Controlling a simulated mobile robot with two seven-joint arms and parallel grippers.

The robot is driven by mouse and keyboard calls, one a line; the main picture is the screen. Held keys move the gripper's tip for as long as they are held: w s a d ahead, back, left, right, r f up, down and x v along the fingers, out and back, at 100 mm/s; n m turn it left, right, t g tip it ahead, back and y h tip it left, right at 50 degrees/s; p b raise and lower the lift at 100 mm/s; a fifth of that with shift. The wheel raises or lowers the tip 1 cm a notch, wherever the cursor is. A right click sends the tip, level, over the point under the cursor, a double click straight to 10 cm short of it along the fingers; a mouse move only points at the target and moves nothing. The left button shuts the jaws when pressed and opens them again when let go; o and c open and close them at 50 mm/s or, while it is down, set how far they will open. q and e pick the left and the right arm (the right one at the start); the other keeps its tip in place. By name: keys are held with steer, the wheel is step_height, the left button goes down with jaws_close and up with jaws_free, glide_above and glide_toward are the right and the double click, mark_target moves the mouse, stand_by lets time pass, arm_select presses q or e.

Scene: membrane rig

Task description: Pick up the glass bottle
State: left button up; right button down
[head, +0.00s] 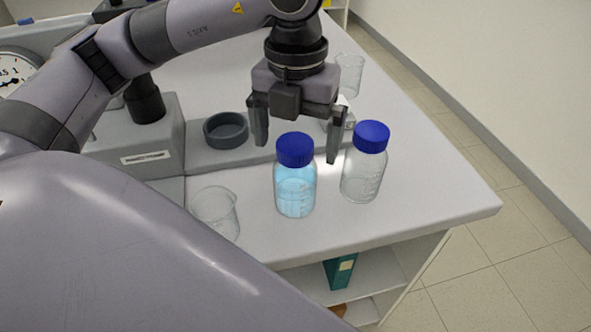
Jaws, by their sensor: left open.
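Two glass bottles with blue caps stand upright on the white bench. One glass bottle (295,188) holds light blue liquid. The other glass bottle (363,175), to its right, is clear and looks empty. My left gripper (297,150) points down with its fingers apart. In the picture its fingers lie either side of the blue cap of the liquid-filled bottle, slightly above and behind it. I cannot tell whether either finger touches a bottle. My right gripper is not in view.
A glass beaker (215,215) stands left of the bottles, near the bench's front edge. Another beaker (348,76) stands behind the gripper. A grey rig (145,150) with a dark round ring (226,129) is at left. The bench (430,185) is clear at right.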

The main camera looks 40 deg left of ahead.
arm_select(q)
step_height(320, 180, down, 5)
steer(key=shift+a+f+p, duration=0.1)
steer(key=shift+f+p, duration=0.1)
steer(key=shift+p, duration=0.2)
steer(key=shift+c, duration=0.3)
steer(key=shift+w, duration=0.1)
steer(key=c, duration=1.4)
steer(key=shift+r, duration=0.1)
step_height(320, 180, up, 11)
steer(key=shift+r, duration=0.2)
step_height(320, 180, up, 8)
steer(key=r+p, duration=0.1)
steer(key=p, duration=0.1)
glide_above(295, 164)
steer(key=w+a, duration=0.2)
steer(key=shift+w+d+f, duration=0.1)
steer(key=shift+d+f, duration=0.15)
